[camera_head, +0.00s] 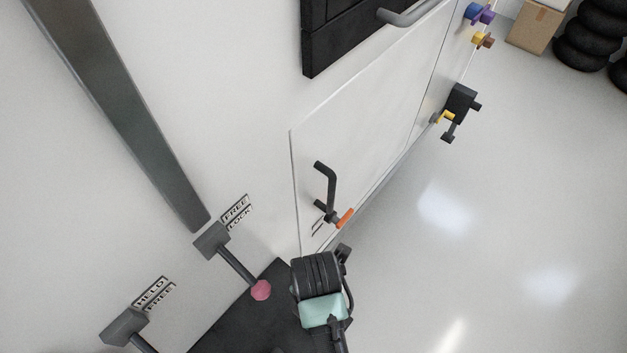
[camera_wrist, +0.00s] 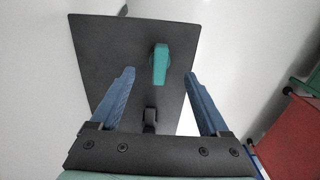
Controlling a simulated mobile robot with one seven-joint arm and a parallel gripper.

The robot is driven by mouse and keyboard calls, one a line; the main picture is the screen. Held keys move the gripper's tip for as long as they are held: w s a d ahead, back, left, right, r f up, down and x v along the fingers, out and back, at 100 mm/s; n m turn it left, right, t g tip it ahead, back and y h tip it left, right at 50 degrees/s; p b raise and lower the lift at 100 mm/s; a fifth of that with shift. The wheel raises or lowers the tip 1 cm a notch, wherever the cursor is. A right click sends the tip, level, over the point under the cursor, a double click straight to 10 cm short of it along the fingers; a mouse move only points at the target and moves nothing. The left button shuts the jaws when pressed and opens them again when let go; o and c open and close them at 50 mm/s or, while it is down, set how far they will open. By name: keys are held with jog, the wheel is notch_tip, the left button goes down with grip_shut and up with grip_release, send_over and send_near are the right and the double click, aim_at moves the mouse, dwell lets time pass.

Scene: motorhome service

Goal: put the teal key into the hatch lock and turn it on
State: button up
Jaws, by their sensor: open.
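The teal key (camera_wrist: 160,62) is in the wrist view, over a dark plate (camera_wrist: 105,50). My gripper (camera_wrist: 158,76) is open, with one blue finger on each side of the line to the key. The key lies just ahead of the fingertips and nothing is gripped. I cannot tell how far it is below them. In the head view my arm covers the gripper and the key. The white hatch (camera_head: 365,125) has a black crank-shaped handle (camera_head: 329,185) with an orange-tipped part (camera_head: 344,217) near its lower corner. Which part is the lock is unclear.
Two grey levers stick out of the white wall, by a FREE/LOCK label (camera_head: 237,213) and a HELD/FREE label (camera_head: 154,292). A pink knob (camera_head: 261,290) is close to my arm. A black fitting (camera_head: 460,102) stands farther along. The floor at right is clear.

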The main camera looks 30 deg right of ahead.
jog(key=shift+f+p, duration=0.6)
jog(key=shift+f, duration=2.25)
grip_shut()
